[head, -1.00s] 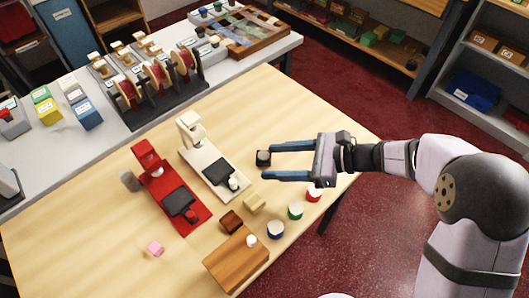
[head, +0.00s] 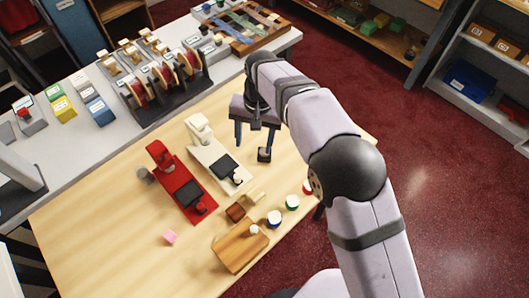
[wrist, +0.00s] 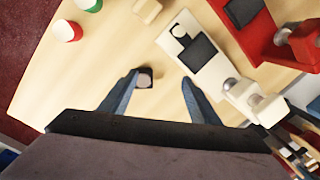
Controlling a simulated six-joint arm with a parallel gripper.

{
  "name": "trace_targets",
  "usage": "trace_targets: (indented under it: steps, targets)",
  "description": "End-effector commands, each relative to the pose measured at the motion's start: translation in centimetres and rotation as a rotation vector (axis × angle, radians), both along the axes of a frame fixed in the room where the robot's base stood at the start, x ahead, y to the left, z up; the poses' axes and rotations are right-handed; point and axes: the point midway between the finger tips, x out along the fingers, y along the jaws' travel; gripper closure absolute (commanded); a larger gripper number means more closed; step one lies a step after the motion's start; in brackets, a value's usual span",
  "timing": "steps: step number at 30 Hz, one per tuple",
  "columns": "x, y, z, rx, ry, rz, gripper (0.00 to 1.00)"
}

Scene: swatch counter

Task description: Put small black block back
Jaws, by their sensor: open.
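The small black block (head: 264,155) stands on the wooden table near its far right edge. In the wrist view it shows as a dark block with a paler top (wrist: 146,78), close beside the inner side of the left fingertip; I cannot tell whether they touch. My gripper (head: 253,145) points down over the table with its two blue fingers apart. In the wrist view the fingers (wrist: 160,80) have an empty gap on the right side of the block. Nothing is held.
A white device (head: 212,150) and a red device (head: 180,190), each with a dark pad, stand left of the gripper. A grey counter (head: 85,150) with reels lies behind.

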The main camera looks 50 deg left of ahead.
Motion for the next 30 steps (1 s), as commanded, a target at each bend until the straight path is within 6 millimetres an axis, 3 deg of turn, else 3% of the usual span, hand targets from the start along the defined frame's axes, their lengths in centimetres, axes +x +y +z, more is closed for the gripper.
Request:
trace_targets:
  steps: [5, 12, 30]
  targets:
    - [2.8, -0.8, 0.1, -0.03, -0.112, 0.113, 0.44]
    - [2.7, -0.8, -0.2, -0.027, -0.106, 0.146, 0.44]
    - [2.7, -1.2, -3.8, -0.031, -0.102, 0.144, 0.44]
